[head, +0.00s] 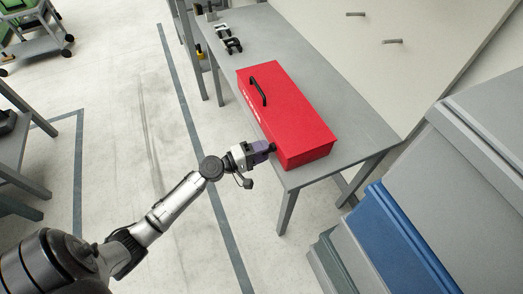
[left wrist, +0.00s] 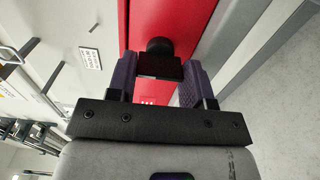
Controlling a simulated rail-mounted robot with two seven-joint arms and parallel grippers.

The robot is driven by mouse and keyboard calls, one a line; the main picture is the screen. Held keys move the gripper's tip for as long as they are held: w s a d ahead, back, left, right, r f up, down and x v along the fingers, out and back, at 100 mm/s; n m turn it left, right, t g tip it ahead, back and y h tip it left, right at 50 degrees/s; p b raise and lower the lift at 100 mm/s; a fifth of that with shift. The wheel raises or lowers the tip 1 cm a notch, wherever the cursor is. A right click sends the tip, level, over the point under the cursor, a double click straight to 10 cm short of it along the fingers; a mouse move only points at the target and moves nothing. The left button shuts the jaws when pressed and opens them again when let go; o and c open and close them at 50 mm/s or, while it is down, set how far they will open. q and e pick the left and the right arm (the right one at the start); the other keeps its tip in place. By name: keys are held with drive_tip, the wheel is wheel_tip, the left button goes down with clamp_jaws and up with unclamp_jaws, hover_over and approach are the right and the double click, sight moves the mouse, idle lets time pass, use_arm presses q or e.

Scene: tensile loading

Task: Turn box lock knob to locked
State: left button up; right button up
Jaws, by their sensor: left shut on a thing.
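A red box (head: 286,110) with a black handle (head: 257,91) on its lid lies on the grey table. It fills the upper middle of the left wrist view (left wrist: 178,16). A black lock knob (left wrist: 160,46) sticks out from the box's side. My left gripper (head: 266,150) is at the box's near end on its left side. In the left wrist view its two purple fingers (left wrist: 160,72) stand on either side of the dark knob and are shut on it. The knob's turn position cannot be made out. My right gripper is not in view.
The grey table (head: 350,115) runs along the wall, with black clamp-like parts (head: 228,40) at its far end. Grey and blue bins (head: 400,240) stand at the lower right. The floor left of the table is open.

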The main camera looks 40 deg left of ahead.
use_arm(q)
drive_tip(key=o, duration=0.9)
drive_tip(key=v, duration=1.3)
drive_tip(key=shift+s+a, duration=0.2)
drive_tip(key=shift+s, duration=0.2)
